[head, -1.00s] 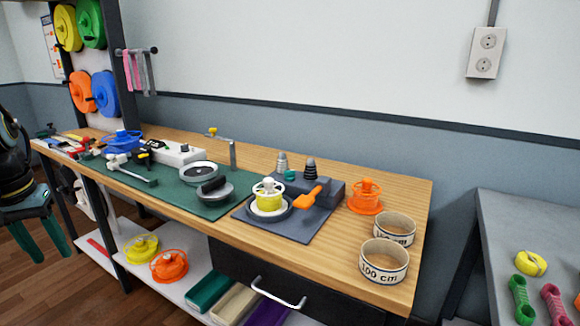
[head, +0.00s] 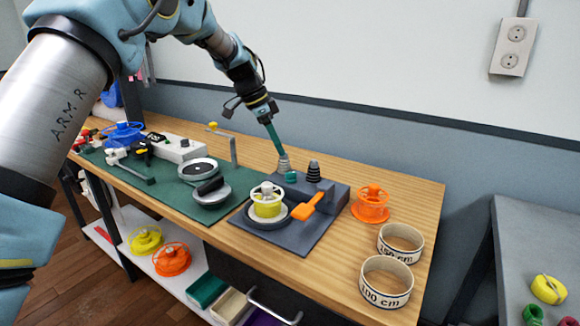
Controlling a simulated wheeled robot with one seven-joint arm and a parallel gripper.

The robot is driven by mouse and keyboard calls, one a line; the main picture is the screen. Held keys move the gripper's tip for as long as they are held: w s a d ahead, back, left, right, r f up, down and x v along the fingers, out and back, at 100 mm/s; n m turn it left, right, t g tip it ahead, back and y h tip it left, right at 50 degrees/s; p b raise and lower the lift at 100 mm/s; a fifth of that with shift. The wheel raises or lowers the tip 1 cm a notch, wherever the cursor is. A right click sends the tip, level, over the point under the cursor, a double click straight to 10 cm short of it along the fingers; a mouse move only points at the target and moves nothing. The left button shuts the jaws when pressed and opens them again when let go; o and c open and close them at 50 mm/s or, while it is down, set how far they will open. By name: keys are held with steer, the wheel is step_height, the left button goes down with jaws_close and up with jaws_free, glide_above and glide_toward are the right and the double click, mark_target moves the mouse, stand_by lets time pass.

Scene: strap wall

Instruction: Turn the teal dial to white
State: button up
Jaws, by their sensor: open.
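The small teal dial (head: 291,177) sits on the dark grey machine block (head: 335,192) on the bench, between a light grey stepped cone (head: 284,162) and a black stepped cone (head: 313,171). Its marking is too small to read. My gripper (head: 280,151) reaches down from the upper left with teal fingers. Its tips are just above and behind the light grey cone, a little left of the dial, and seem apart from the dial. The gripper is open and looks empty; the fingers overlap in this view.
An orange lever (head: 308,206) and a yellow spool under a white wheel (head: 266,201) stand in front of the dial. An orange spool (head: 371,204) and two tape rings (head: 386,283) are at right. A crank post (head: 232,148) stands left of my gripper.

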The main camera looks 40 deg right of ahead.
mark_target(289, 173)
steer(key=p+x, duration=0.2)
steer(key=x, duration=0.7)
steer(key=shift+a+p, duration=0.15)
steer(key=shift+p, duration=0.15)
steer(key=shift+c, duration=0.2)
jaws_close()
